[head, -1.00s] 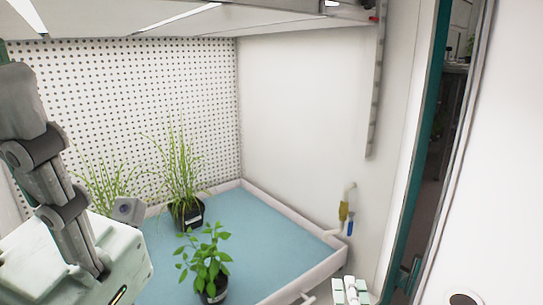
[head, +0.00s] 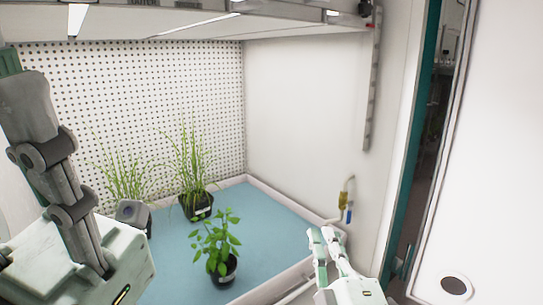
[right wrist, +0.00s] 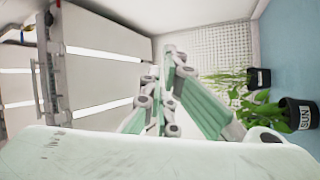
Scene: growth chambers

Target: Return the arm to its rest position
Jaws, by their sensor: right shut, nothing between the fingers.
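My right gripper (head: 326,240) is shut and empty, near the right front edge of the tray in the head view. In the right wrist view its green and white fingers (right wrist: 172,72) are together with nothing between them. My left arm and the close, partly cut-off left gripper (head: 60,180) fill the left side of the head view; whether its fingers are open or shut does not show. A broad-leafed plant (head: 215,244) in a black pot and grassy plants (head: 190,165) stand on the blue tray floor, left of and apart from the right gripper.
The tray's pale rim (head: 285,200) runs along the white side wall. A yellow and blue fitting (head: 345,205) sits on that wall, just above the right gripper. A teal door frame (head: 408,190) and a white door (head: 490,150) are at the right. A shelf (head: 200,30) hangs overhead.

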